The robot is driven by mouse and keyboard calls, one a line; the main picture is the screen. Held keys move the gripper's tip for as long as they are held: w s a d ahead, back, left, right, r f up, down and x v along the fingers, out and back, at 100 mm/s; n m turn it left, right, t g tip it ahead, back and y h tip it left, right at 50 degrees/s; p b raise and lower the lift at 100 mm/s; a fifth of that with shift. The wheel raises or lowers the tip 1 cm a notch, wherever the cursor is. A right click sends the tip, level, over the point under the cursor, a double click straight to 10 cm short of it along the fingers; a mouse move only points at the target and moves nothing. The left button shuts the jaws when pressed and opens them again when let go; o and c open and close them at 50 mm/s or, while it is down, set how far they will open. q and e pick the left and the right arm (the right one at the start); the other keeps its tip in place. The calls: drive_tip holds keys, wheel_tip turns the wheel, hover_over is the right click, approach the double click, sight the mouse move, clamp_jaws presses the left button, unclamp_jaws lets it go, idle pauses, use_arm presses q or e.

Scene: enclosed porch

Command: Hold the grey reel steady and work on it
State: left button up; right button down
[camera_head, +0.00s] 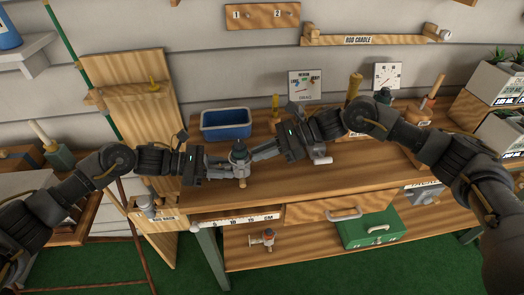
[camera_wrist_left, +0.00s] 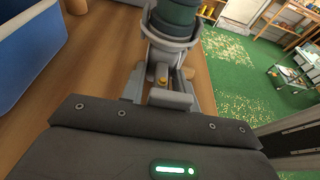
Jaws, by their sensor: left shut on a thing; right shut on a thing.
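The grey reel (camera_head: 239,153), with a dark green-grey body, is held above the front part of the wooden workbench (camera_head: 345,183). My left gripper (camera_head: 227,166) is shut on it from the left. In the left wrist view the reel (camera_wrist_left: 177,20) shows its dark green body and grey ring, with its lower grey part between the fingers (camera_wrist_left: 165,92). My right gripper (camera_head: 256,153) comes in from the right and is shut at the reel's right side. The exact part it grips is too small to tell.
A blue bin (camera_head: 226,124) stands on the bench behind my left gripper. Another reel (camera_head: 268,238) and a green toolbox (camera_head: 372,228) are on the lower shelf. A ruler strip (camera_head: 235,218) runs along the front edge. A rod cradle (camera_head: 375,39) hangs on the wall.

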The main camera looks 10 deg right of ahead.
drive_tip(key=shift+a+r+h, duration=0.15)
drive_tip(key=shift+r+h, duration=0.25)
drive_tip(key=shift+h, duration=0.4)
drive_tip(key=c, duration=1.4)
unclamp_jaws()
drive_tip(key=v, duration=1.2)
drive_tip(key=shift+f, duration=0.1)
